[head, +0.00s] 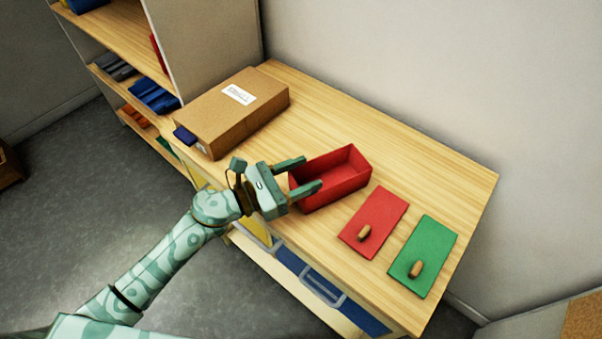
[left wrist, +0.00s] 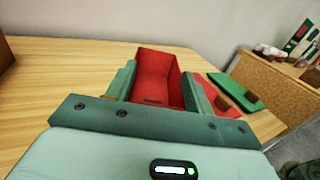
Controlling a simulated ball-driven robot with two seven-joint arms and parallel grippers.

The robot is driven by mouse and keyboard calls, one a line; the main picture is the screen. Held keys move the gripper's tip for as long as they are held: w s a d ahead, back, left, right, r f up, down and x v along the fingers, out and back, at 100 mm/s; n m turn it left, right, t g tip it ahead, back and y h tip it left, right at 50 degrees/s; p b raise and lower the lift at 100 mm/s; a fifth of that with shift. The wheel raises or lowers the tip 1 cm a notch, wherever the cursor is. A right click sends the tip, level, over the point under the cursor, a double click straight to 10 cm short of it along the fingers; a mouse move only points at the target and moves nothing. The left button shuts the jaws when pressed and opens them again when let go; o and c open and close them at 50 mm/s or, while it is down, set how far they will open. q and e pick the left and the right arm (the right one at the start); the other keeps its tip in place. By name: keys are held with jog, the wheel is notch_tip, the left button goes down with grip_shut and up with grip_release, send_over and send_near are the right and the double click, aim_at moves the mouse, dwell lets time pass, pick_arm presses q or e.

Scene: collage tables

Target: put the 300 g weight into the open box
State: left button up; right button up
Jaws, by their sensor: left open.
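The open red box (head: 346,182) stands on the wooden table, its inside facing up. My left gripper (head: 312,172) is open at the box's left end, its two fingers reaching over that end. In the left wrist view the box (left wrist: 155,62) lies between and beyond the spread fingers. A small dark bar (left wrist: 153,101) shows at the near part of the box; I cannot tell whether it is a loose thing or part of the box. I cannot make out a 300 g weight for sure in either view. My right gripper is not in view.
A red lid (head: 376,214) and a green lid (head: 427,250), each with a wooden knob, lie right of the box. A cardboard box (head: 235,110) stands at the back left, with a dark blue block (head: 185,135) at its corner. Shelves stand beyond it. The table's back right is clear.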

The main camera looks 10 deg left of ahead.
pick_arm(q)
jog(key=b+v, duration=0.1)
jog(key=v, duration=1.1)
